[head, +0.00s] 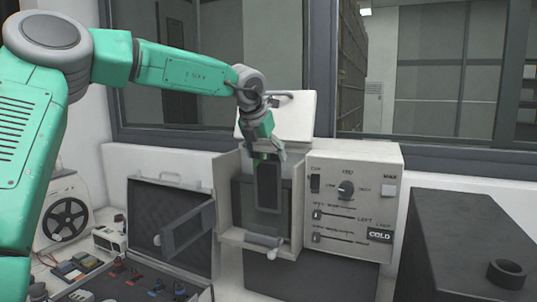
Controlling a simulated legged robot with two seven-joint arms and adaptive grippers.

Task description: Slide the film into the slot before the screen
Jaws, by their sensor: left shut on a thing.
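My left gripper (266,152) reaches down from above into the open front of the mounting press (348,158). It is shut on the film (268,186), a dark upright rectangle with a lighter edge, held at its top end. The film hangs before the dark screen (242,205) inside the press opening. The slot itself is hard to make out, and I cannot tell whether the film's lower edge is in it. My right gripper is not in view.
The press's control panel (352,203) with knob and sliders is to the right. A grey roller-like bar (262,240) crosses the opening's lower front. An open case (160,210) with small parts lies left. A dark box (470,235) stands at the right.

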